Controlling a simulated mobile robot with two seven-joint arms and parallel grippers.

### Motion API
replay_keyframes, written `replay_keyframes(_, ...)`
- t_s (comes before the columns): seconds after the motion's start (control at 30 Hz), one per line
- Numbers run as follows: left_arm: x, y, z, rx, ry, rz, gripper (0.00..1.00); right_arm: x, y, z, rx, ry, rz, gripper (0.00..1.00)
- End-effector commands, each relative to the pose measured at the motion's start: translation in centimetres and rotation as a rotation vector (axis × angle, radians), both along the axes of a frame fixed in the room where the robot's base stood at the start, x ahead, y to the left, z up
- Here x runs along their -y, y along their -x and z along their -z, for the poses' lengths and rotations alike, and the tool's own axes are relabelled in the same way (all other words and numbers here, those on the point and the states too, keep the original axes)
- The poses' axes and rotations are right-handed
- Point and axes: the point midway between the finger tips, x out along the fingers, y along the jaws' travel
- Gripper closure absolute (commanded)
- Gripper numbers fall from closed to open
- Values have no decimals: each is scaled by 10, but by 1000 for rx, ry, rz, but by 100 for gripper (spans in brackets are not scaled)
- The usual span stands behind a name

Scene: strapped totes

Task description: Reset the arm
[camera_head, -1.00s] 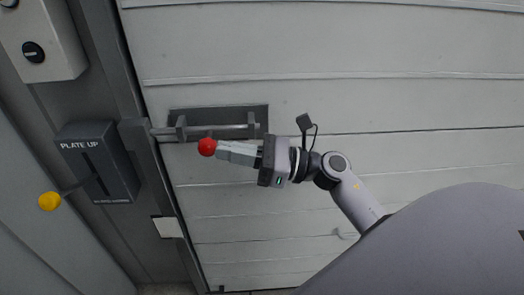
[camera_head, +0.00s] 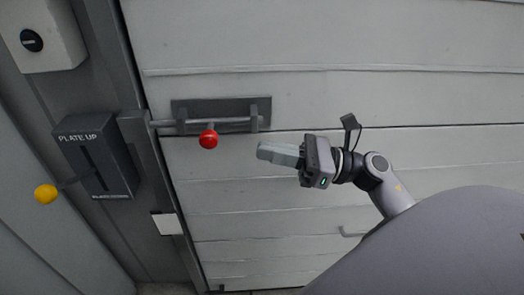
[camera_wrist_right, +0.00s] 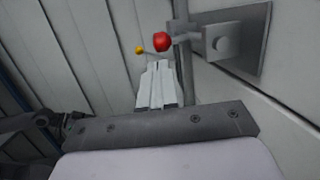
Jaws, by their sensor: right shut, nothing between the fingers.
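My right gripper (camera_head: 262,152) is shut and empty in front of the ribbed door, to the right of the red knob (camera_head: 208,139) and apart from it. The red knob sits on the sliding bolt (camera_head: 190,124), whose dark backplate (camera_head: 230,104) is fixed to the door. In the right wrist view the closed fingers (camera_wrist_right: 157,67) point toward the red knob (camera_wrist_right: 162,42), with the bolt's plate (camera_wrist_right: 249,50) at the upper right. My left gripper is in neither view.
The pale ribbed door (camera_head: 350,100) fills most of the head view. On the left post are a dark "PLATE UP" box (camera_head: 105,165) with a yellow-knobbed lever (camera_head: 46,194), and a white box with a dark dial (camera_head: 32,40).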

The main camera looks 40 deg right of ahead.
Motion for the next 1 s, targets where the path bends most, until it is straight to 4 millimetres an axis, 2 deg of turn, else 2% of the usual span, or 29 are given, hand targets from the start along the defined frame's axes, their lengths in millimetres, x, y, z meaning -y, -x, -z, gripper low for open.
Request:
replay_keyframes(0.47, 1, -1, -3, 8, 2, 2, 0, 0, 0, 0, -2, -3, -1, 100)
replay_keyframes(0.57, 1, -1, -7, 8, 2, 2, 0, -1, -1, -2, -42, -68, 4, 100)
replay_keyframes(0.67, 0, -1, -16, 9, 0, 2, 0, -1, -4, -6, -162, -264, 23, 100)
replay_keyframes(0.77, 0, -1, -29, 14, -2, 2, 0, 3, -9, -3, -374, -594, 57, 100)
replay_keyframes(0.87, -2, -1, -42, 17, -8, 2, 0, 9, -13, 16, -628, -982, 104, 100)
replay_keyframes(0.97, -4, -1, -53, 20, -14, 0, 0, 11, -10, 50, -886, -1372, 166, 100)
replay_keyframes(1.0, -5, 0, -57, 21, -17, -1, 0, 10, -5, 68, -988, -1530, 198, 100)
